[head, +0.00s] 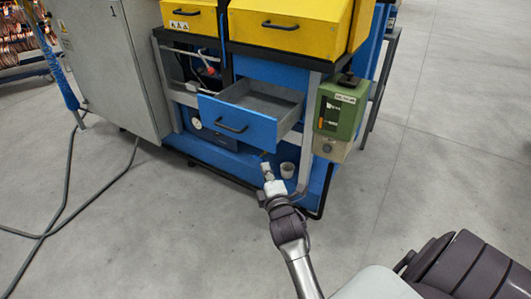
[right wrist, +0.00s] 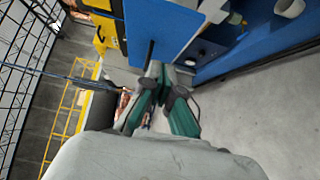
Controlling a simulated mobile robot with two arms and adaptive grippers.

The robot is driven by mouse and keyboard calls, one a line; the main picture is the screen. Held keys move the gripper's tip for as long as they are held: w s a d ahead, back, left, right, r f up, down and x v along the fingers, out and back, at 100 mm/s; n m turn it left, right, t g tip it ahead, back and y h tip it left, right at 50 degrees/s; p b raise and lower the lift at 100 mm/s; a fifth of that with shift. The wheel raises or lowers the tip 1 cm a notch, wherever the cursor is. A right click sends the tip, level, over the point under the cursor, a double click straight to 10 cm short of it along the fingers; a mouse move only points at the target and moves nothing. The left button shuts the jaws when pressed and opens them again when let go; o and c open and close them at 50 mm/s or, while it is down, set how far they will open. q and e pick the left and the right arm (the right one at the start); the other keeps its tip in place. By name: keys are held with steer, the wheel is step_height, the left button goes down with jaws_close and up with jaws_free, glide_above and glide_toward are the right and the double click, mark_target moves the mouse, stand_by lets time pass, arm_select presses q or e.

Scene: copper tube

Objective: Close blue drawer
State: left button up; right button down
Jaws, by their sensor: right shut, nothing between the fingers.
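The blue drawer (head: 248,124) is pulled out of the workbench in the head view. Its grey inside looks empty, and a black handle (head: 231,127) is on its front. My right gripper (head: 266,168) is shut and empty, below and in front of the drawer's right part in the head view. In the right wrist view, the shut fingers (right wrist: 157,76) lie just below a blue panel (right wrist: 160,30) that looks like the drawer front. I cannot tell whether they touch it. My left gripper is not in view.
Yellow drawers (head: 285,24) sit above. A green box (head: 340,112) is fixed on the bench's right side. A whitish cup (head: 287,170) stands on the blue lower shelf. A grey cabinet (head: 108,60) and floor cables are at left. The floor (head: 430,160) at right is clear.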

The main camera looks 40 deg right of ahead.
steer(key=b, duration=0.1)
glide_toward(264, 136)
steer(key=w+a, duration=0.2)
steer(key=w, duration=0.2)
steer(key=d, duration=0.1)
steer(key=w+d, duration=0.1)
steer(key=d, duration=0.1)
steer(key=shift+w+d+b, duration=0.25)
steer(key=shift+w+b, duration=0.1)
steer(key=shift+b, duration=0.05)
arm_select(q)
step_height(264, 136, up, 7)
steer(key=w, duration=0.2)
arm_select(e)
steer(key=shift+w+d+r, duration=0.1)
steer(key=shift+w+d, duration=0.05)
steer(key=shift+d, duration=0.2)
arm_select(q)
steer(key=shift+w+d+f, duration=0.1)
arm_select(e)
steer(key=shift+d, duration=0.15)
